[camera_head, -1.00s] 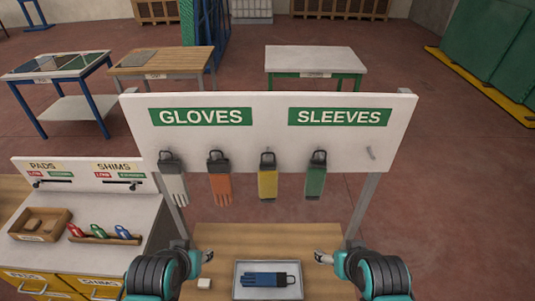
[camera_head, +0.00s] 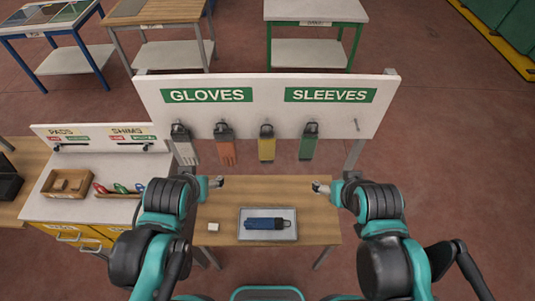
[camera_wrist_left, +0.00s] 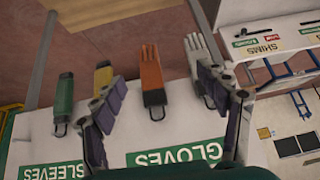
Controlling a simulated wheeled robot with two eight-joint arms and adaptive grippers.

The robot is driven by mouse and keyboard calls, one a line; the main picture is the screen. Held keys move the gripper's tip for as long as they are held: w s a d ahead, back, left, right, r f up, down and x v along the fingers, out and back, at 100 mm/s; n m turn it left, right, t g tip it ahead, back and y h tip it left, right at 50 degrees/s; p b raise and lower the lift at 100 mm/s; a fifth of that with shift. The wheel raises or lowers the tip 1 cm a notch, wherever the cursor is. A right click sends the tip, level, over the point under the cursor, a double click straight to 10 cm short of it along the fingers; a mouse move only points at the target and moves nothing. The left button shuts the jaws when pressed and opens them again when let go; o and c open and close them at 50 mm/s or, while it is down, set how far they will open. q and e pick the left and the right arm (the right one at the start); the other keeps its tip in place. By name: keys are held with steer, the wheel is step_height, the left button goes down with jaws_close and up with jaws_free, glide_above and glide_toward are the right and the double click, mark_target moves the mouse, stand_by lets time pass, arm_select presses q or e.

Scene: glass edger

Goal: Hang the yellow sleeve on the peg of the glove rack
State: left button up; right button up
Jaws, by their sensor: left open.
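The yellow sleeve (camera_head: 266,148) hangs by its dark cuff on the white rack board (camera_head: 268,115), between the GLOVES and SLEEVES signs. It also shows in the left wrist view (camera_wrist_left: 103,76), partly behind a finger. A dark blue sleeve-like item (camera_head: 264,224) lies in a tray (camera_head: 244,236) on the wooden table. My left gripper (camera_head: 218,182) is in front of the rack, left of the tray; the left wrist view shows its jaws (camera_wrist_left: 160,75) apart and empty. My right gripper (camera_head: 319,187) is right of the tray; its jaws are too small to read.
A white glove (camera_head: 185,147), an orange glove (camera_head: 226,148) and a green sleeve (camera_head: 308,145) hang on the other pegs. A small white block (camera_head: 213,227) sits on the table (camera_head: 315,220). A bench with pads and shims (camera_head: 90,195) stands at left.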

arm_select(q)
steer(key=w+d+f+t+y+b, duration=0.1)
steer(key=w+d+f+t+b, duration=0.1)
steer(key=w+d+f+b, duration=0.5)
steer(key=t+b, duration=0.2)
steer(key=t, duration=0.2)
glide_toward(267, 149)
steer(key=x, duration=0.4)
steer(key=shift+n+h, duration=0.3)
steer(key=x, duration=0.7)
steer(key=shift+w+a+f, duration=0.1)
steer(key=shift+w, duration=0.15)
steer(key=c, duration=1.3)
steer(key=shift+o, duration=0.2)
